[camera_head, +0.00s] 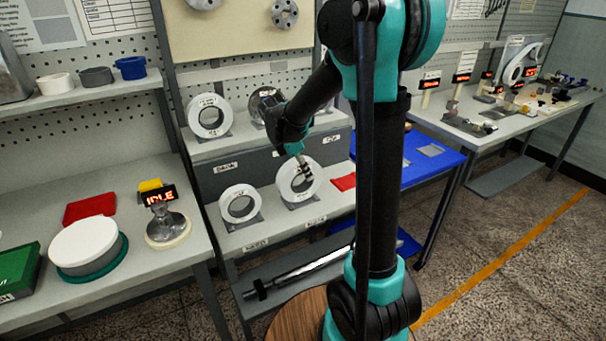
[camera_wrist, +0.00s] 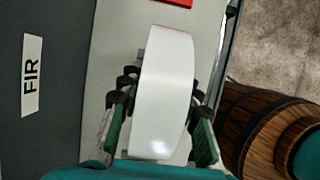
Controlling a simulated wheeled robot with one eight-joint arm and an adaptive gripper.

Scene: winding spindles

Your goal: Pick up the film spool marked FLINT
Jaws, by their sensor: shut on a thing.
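A white ring-shaped film spool (camera_head: 287,187) stands upright at the right of the lower step of the rack. My gripper (camera_head: 304,171) reaches down to it from above. In the wrist view the same spool (camera_wrist: 166,85) shows edge-on between the fingers of my gripper (camera_wrist: 158,112), with a finger against each side. My gripper is shut on it. I cannot tell whether it is clear of its grey cradle. I cannot read a name on this spool. Another white spool (camera_head: 228,206) stands to its left on the lower step.
The upper step holds a white spool (camera_head: 195,118) and a dark-centred spool (camera_head: 256,106), partly behind my arm. A FIR label (camera_wrist: 32,75) is on the dark riser. A red pad (camera_head: 343,182) lies right of the held spool. A wooden barrel (camera_wrist: 270,130) stands below.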

